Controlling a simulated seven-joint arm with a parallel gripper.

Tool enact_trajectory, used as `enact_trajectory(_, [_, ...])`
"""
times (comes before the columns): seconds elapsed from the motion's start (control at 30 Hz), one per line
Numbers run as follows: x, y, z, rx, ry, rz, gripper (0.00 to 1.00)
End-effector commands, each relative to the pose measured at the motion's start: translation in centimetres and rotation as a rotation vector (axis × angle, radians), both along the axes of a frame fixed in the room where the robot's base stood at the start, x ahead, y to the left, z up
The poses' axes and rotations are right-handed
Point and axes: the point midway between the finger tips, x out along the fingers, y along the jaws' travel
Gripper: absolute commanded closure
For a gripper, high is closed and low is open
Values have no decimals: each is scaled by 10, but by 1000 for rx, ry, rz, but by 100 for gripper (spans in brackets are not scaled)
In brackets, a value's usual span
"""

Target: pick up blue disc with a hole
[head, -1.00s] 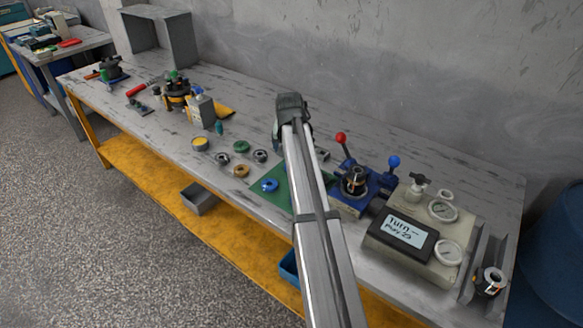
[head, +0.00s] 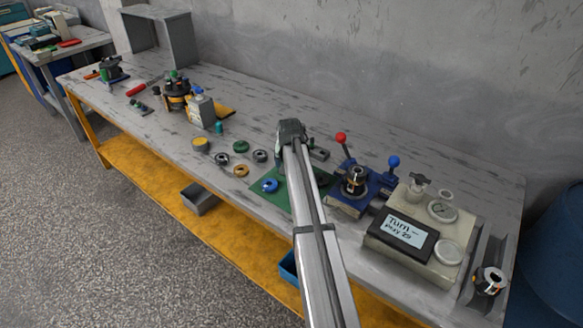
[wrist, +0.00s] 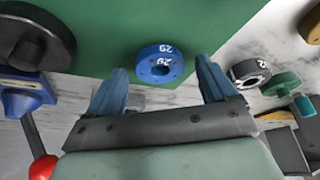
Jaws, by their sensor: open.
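The blue disc with a hole (head: 270,185) lies flat on the green mat (head: 271,200), near its left side. In the wrist view the blue disc (wrist: 160,63) shows its dark centre hole and white markings, ahead of and between my two fingers, near the mat's edge. My gripper (wrist: 163,90) is open, with a blue finger on either side and nothing between the tips. In the head view my gripper's housing (head: 291,131) is above the bench behind the mat; its fingers are hidden there.
Several rings, including a green one (head: 241,146) and a brass one (head: 241,170), lie left of the mat. A blue fixture (head: 350,204) with red and blue knobbed levers stands right of my arm. A gauge box (head: 408,262) stands farther right.

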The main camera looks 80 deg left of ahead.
Motion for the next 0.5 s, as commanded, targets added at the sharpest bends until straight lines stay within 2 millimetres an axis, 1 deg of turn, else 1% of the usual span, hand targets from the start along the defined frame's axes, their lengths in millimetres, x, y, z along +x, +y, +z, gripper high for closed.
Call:
enact_trajectory(0.23, [0, 1, -2, 0, 0, 0, 16])
enact_trajectory(0.5, [0, 0, -2, 0, 0, 0, 42])
